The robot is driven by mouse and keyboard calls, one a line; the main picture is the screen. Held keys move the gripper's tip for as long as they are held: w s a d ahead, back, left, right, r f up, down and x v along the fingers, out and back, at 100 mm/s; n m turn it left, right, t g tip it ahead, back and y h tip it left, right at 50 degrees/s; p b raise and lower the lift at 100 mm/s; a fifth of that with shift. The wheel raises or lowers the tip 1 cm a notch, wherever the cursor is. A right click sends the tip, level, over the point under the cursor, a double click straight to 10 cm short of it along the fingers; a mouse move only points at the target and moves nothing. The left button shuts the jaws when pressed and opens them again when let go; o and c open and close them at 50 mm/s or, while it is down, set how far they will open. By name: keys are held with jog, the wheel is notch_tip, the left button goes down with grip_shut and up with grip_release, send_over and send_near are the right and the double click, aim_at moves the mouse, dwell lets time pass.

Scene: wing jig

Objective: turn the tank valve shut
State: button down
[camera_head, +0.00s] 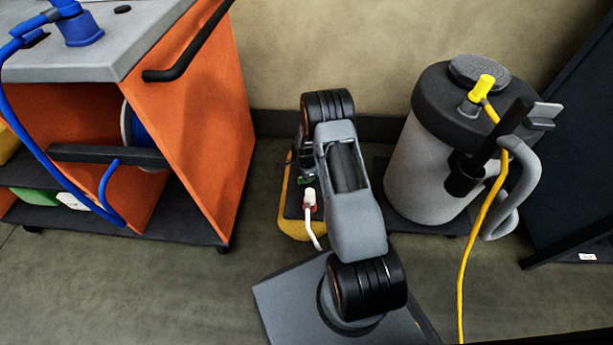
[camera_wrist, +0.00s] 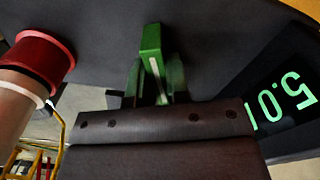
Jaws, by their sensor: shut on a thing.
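A green lever with a pale stripe (camera_wrist: 151,40), which looks like the tank valve's handle, stands in the upper middle of the wrist view. My gripper (camera_wrist: 156,84) is shut on its lower part, with a finger on each side. The dark gripper body hides what lies below. In the head view a low yellow unit with a dark top (camera_head: 300,231) sits on the floor, partly hidden behind my arm. A small bit of green shows beside my arm there. I cannot tell the valve's exact angle.
A red collar with a pale fitting (camera_wrist: 40,57) is left of my gripper, and a green-lit display (camera_wrist: 285,100) is at right. An orange cart (camera_head: 190,120) stands left. A grey canister (camera_head: 418,170) with a yellow hose stands right.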

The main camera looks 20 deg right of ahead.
jog(key=m, duration=0.4)
jog(key=shift+w+a+m, duration=0.15)
jog(key=shift+m, duration=0.15)
jog(key=shift+r, duration=0.1)
dwell(0.4)
jog(key=c, duration=1.4)
grip_release()
jog(key=o, duration=0.3)
notch_tip(320, 180, up, 14)
jog(key=p, duration=0.5)
